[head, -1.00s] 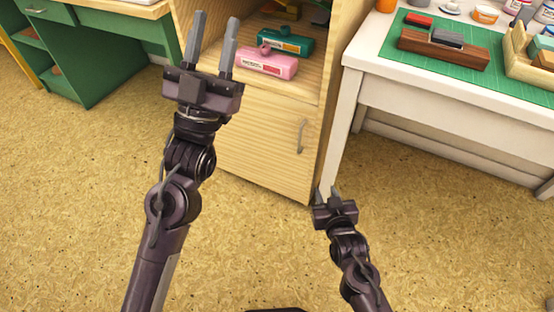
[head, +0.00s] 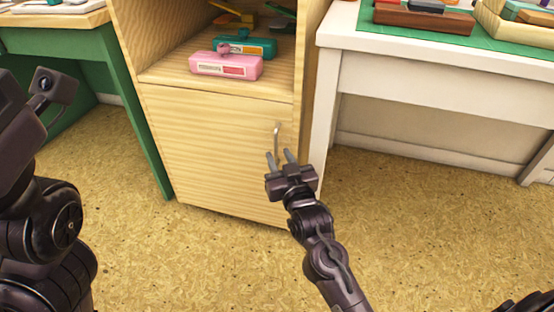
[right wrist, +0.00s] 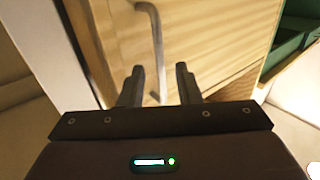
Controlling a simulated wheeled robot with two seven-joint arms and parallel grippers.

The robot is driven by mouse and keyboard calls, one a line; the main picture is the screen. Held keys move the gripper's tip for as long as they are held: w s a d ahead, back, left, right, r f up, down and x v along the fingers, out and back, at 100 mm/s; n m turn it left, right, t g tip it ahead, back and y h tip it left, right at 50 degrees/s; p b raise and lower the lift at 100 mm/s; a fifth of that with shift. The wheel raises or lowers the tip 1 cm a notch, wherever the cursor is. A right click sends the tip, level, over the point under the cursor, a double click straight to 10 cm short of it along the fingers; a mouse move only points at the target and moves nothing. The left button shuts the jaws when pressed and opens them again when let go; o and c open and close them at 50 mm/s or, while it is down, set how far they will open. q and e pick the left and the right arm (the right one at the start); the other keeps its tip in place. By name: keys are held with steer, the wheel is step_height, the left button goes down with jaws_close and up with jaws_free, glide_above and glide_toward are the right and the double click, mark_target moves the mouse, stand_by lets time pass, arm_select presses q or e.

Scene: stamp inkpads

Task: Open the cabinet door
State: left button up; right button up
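The cabinet door (head: 215,150) is light wood and shut, below an open shelf. Its metal handle (head: 277,138) is a vertical bar near the door's right edge. My right gripper (head: 281,158) is open, its fingertips just below the handle in the head view. In the right wrist view the handle (right wrist: 156,50) runs down between the two spread fingers (right wrist: 160,75); I cannot tell whether they touch it. Part of my left arm (head: 40,200) shows at the left edge, and its fingers are not in view.
A pink inkpad (head: 226,66) and a teal inkpad (head: 246,46) lie on the open shelf above the door. A white table (head: 430,75) stands close on the right, a green desk (head: 135,110) on the left. The floor (head: 420,220) in front is clear.

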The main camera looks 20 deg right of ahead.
steer(key=shift+w, duration=1)
jaws_close()
